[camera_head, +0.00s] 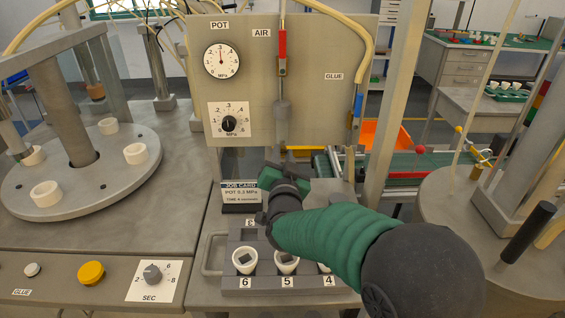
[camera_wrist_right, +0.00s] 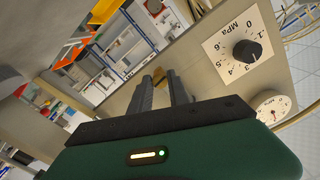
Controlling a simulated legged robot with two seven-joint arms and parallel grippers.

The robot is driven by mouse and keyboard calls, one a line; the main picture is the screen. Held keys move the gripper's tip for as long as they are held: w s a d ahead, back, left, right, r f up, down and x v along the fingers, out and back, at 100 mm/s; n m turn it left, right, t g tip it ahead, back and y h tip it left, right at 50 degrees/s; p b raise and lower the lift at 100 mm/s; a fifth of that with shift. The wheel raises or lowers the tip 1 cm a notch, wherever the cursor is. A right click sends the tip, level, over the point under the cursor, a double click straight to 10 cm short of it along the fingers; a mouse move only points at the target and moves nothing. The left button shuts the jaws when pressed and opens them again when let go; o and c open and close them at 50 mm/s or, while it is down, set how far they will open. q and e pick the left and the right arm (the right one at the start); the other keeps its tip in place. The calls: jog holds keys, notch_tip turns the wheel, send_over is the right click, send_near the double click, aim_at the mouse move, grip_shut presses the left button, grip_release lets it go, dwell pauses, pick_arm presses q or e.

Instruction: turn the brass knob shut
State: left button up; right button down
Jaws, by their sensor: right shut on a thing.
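My right gripper (camera_head: 298,152) reaches up to the lower part of the grey panel, its green body and dark fingers seen from behind. In the right wrist view the two dark fingers (camera_wrist_right: 161,86) are closed around a small brass piece, the brass knob (camera_wrist_right: 160,74), of which only a bit shows between the tips. My left gripper is not in view.
The panel (camera_head: 300,90) carries a gauge (camera_head: 222,61), a black dial (camera_head: 228,123), a red handle (camera_head: 282,45) and a blue handle (camera_head: 357,105). Below my forearm a grey rack (camera_head: 233,283) holds white cups. A round grey plate (camera_head: 110,180) is at left.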

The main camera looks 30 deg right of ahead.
jog(key=shift+f+m+b, duration=0.15)
jog(key=shift+m+b, duration=0.3)
jog(key=shift+m, duration=0.25)
jog(key=c, duration=1.3)
grip_release()
jog(key=shift+o, duration=0.2)
